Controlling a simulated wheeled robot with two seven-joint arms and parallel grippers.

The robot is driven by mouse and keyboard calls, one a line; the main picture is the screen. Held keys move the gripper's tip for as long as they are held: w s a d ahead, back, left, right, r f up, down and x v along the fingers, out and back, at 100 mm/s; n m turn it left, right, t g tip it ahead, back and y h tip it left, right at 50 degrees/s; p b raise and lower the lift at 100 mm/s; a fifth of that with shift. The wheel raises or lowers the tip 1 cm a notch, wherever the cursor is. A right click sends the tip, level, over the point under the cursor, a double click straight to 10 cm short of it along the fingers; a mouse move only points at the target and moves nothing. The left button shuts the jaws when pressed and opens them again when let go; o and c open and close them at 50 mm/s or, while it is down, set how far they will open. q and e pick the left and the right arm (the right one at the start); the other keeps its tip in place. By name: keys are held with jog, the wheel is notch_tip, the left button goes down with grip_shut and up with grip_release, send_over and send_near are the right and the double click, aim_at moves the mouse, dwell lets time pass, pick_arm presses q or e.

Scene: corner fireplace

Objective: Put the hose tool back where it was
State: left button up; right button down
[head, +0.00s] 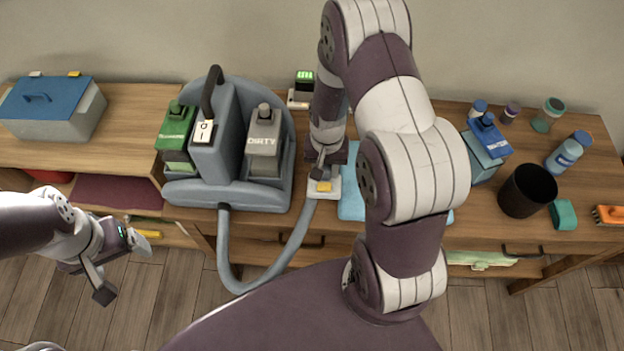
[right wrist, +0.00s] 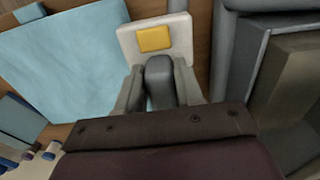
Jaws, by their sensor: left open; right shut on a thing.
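The grey hose (head: 232,280) runs from the cleaning machine (head: 228,150) in a low loop past the table's front edge and up to my right gripper (head: 322,172). In the right wrist view, my right gripper (right wrist: 160,90) is shut on the dark grey hose tool (right wrist: 160,70). I cannot tell whether tool and pad touch. The gripper hides part of the tool. My left gripper (head: 121,266) is open and empty, low at the left.
A light blue cloth (head: 352,205) lies right of the pad, partly behind my right arm. A small device with a green display (head: 304,82) stands at the back. A black cup (head: 526,190) and several bottles stand at the right. A blue-lidded box (head: 50,108) sits far left.

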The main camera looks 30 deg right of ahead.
jog(key=shift+w+a+f, duration=0.3)
jog(key=shift+a+f, duration=0.1)
jog(key=shift+a, duration=0.2)
jog(key=shift+w+a+f, duration=0.25)
jog(key=shift+a+f, duration=0.15)
jog(key=shift+a, duration=0.2)
notch_tip(320, 180, down, 4)
jog(key=shift+s+r+p, duration=0.1)
jog(key=shift+p, duration=0.25)
jog(key=shift+f, duration=0.3)
jog(key=c, duration=0.7)
grip_release()
notch_tip(320, 180, up, 12)
notch_tip(320, 180, up, 6)
jog(key=n, duration=0.3)
send_over(314, 182)
jog(key=s+a, duration=0.2)
jog(key=s+a+r+n, duration=0.1)
jog(key=s, duration=0.1)
jog(key=s+r+n+t, duration=0.1)
jog(key=s, duration=0.1)
jog(key=s+a+r+n+b, duration=0.1)
jog(key=shift+s+a+r, duration=0.3)
jog(key=shift+s, duration=0.1)
